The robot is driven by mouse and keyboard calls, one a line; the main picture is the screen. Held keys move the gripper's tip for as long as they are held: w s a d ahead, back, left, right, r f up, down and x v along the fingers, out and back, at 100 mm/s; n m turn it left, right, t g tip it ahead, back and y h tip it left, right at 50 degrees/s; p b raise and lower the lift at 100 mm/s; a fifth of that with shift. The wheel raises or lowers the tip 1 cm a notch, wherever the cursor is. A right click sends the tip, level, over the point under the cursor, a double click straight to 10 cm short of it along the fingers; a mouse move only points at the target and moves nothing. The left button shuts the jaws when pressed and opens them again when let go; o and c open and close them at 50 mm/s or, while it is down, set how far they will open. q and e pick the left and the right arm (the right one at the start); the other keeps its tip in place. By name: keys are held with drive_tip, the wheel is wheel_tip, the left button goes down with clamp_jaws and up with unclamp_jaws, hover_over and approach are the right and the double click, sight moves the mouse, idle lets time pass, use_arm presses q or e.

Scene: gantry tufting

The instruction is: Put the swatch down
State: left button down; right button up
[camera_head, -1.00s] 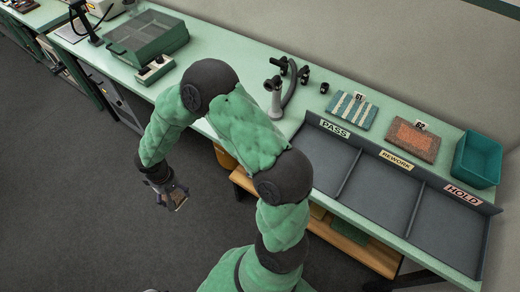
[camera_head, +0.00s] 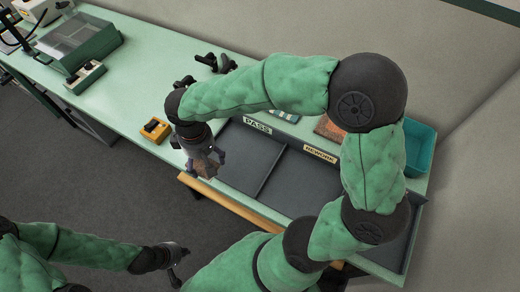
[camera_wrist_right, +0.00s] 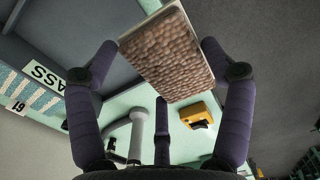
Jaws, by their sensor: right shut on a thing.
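The swatch, a small brown nubby rectangle (camera_head: 203,171), is held in my right gripper (camera_head: 205,155) in the head view, in the air near the bench's front edge, left of the PASS tray (camera_head: 238,158). In the right wrist view the swatch (camera_wrist_right: 165,58) lies between the fingers, its bumpy brown face and pale edge showing. My right gripper (camera_wrist_right: 160,75) is shut on it. My left gripper (camera_head: 180,264) is low at the bottom left, away from the bench, with fingers apart and empty. The REWORK tray (camera_head: 300,182) is partly hidden behind my right arm.
A yellow box (camera_head: 154,130) stands on the green bench (camera_head: 150,85), left of the trays. Striped (camera_head: 284,115) and orange (camera_head: 327,128) swatches lie behind the trays, partly covered. A teal bin (camera_head: 420,148) is at the right. A lidded machine (camera_head: 72,42) is at the left.

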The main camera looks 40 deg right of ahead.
drive_tip(key=w+d+f+b, duration=0.2)
drive_tip(key=d+f, duration=0.2)
drive_tip(key=d, duration=0.5)
drive_tip(key=b, duration=0.1)
hover_over(242, 156)
drive_tip(key=f, duration=0.4)
drive_tip(key=shift+a+f, duration=0.35)
drive_tip(key=shift+d+f+b, duration=0.25)
drive_tip(key=shift+f+b, duration=0.1)
drive_tip(key=shift+f, duration=0.1)
drive_tip(key=shift+w+d+f+b, duration=0.15)
drive_tip(key=shift+f+b, duration=0.3)
drive_tip(key=shift+f, duration=1.1)
drive_tip(key=shift+f, duration=0.1)
drive_tip(key=o, duration=0.8)
drive_tip(key=shift+f, duration=0.1)
drive_tip(key=shift+o, duration=0.2)
wheel_tip(242, 156, up, 12)
drive_tip(key=p, duration=0.3)
drive_tip(key=shift+r, duration=0.2)
